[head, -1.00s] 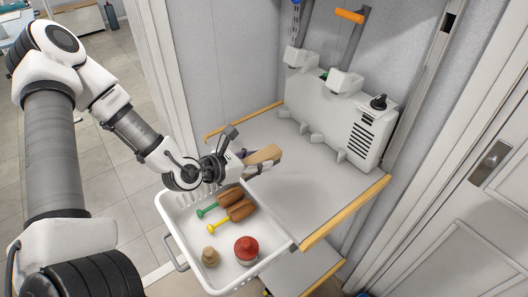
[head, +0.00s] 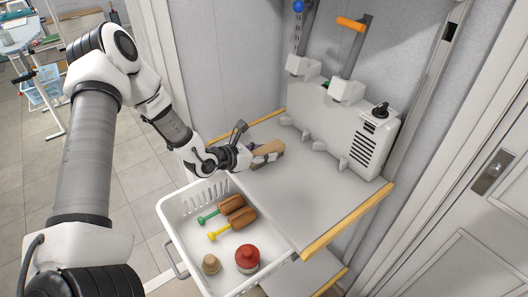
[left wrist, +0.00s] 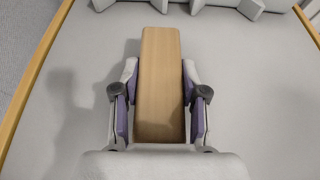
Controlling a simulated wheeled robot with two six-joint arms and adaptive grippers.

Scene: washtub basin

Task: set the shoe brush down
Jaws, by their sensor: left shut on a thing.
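The shoe brush (head: 268,147) is a light wooden block. My left gripper (head: 262,155) is shut on it, over the grey shelf (head: 300,207) near its left side. In the left wrist view the wooden block (left wrist: 160,75) points away from me between the two purple-padded fingers of the left gripper (left wrist: 160,102). The brush's underside and any bristles are hidden. I cannot tell whether the brush touches the shelf. My right gripper is not in view.
A white basket (head: 197,262) below the shelf's front holds brown-headed brushes with green (head: 208,218) and yellow (head: 218,233) handles, a small tan object (head: 211,264) and a red-topped jar (head: 247,258). A white machine (head: 345,125) stands at the shelf's back. The middle of the shelf is clear.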

